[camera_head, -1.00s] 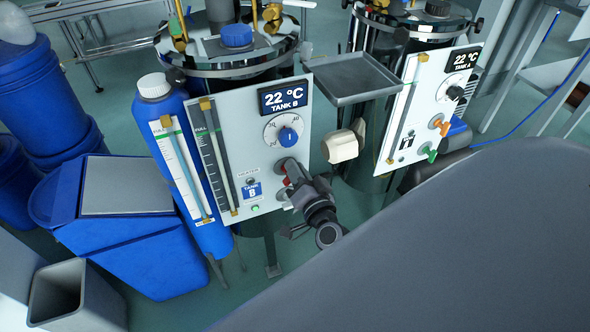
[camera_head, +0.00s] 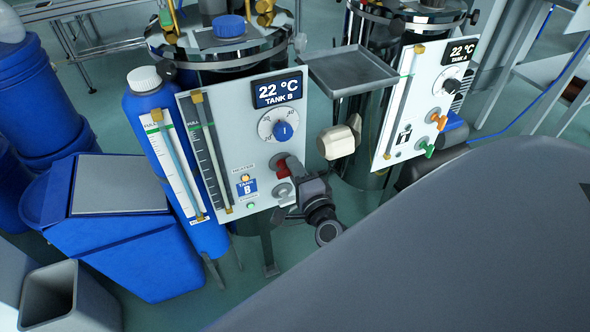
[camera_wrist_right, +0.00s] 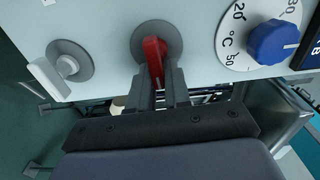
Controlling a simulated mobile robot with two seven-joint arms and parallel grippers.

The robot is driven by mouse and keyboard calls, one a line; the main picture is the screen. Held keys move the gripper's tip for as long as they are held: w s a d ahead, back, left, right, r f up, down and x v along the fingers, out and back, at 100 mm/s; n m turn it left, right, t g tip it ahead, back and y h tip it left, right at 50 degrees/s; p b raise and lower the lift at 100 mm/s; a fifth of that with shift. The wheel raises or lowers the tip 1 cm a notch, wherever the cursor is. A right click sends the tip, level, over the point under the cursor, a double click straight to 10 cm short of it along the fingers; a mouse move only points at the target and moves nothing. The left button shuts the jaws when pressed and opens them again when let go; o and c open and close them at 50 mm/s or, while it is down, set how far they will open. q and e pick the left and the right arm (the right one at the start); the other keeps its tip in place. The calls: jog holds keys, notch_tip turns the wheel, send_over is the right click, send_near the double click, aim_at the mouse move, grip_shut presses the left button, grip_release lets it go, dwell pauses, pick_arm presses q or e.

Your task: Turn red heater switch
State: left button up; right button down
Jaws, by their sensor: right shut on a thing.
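The red heater switch (camera_head: 282,171) is on the white Tank B panel (camera_head: 240,125), below the blue-knobbed temperature dial (camera_head: 284,131). My right gripper (camera_head: 294,168) is shut on the red switch. In the right wrist view, the two fingers (camera_wrist_right: 161,84) hold the lower end of the red handle (camera_wrist_right: 153,53), and its round grey base (camera_wrist_right: 143,38) shows behind it. The small heater lamp (camera_head: 245,178) glows orange. The display (camera_head: 278,90) reads 22 °C. My left gripper is not in view.
A second grey switch (camera_head: 283,190) sits just below the red one; in the right wrist view it is at the left (camera_wrist_right: 70,65). A metal tray (camera_head: 350,72) and a beige block (camera_head: 338,141) stand out to the right. Tank A's panel (camera_head: 420,105) is farther right.

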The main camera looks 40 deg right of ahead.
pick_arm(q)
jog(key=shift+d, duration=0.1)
pick_arm(e)
jog(key=shift+f, duration=0.15)
dwell(0.3)
jog(key=c, duration=1.2)
grip_release()
jog(key=shift+o, duration=0.2)
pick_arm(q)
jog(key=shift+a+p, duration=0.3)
pick_arm(e)
jog(key=v, duration=0.7)
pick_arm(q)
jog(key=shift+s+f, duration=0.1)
pick_arm(e)
jog(key=shift+s, duration=0.1)
